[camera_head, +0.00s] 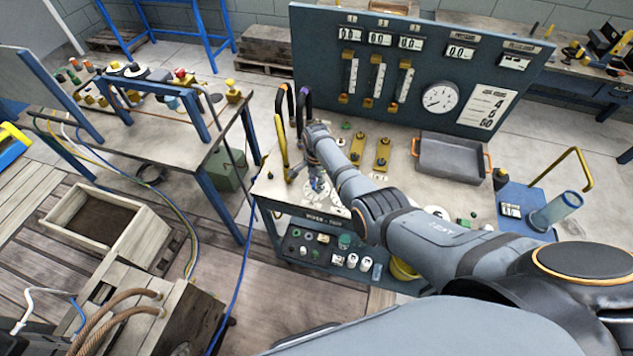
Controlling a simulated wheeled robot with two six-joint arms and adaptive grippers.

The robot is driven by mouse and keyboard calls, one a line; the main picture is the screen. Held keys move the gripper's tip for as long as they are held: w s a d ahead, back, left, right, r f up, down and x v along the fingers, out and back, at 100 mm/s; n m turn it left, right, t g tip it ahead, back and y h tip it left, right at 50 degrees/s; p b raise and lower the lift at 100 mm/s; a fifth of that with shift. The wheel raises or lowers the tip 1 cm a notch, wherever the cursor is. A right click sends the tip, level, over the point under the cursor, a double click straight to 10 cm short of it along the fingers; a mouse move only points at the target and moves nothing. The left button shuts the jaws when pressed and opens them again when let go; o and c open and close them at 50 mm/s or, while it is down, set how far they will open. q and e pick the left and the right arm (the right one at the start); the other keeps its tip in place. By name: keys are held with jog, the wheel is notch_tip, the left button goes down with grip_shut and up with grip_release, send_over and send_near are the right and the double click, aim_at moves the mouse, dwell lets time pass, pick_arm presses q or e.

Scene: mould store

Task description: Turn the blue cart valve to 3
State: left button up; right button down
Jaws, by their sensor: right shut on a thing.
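A white dial plate (309,194) lies on the pale top of the blue cart (290,212), near its front left corner, with a blue valve knob at its middle. My right arm reaches in from the lower right. My right gripper (317,183) points down over the dial and is shut on the valve knob. The gripper covers most of the knob and part of the dial, so I cannot read the setting. My left gripper is not in view.
Coloured hose handles (281,140) stand left of my right wrist. Brass valves (383,155) and a grey tray (452,160) sit to the right on the cart. A gauge panel (410,60) rises behind. A workbench (150,130) stands at left, with a wooden box (105,235) below.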

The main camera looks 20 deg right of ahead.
jog(key=shift+m, duration=0.6)
jog(key=c, duration=1)
grip_release()
notch_tip(320, 180, up, 12)
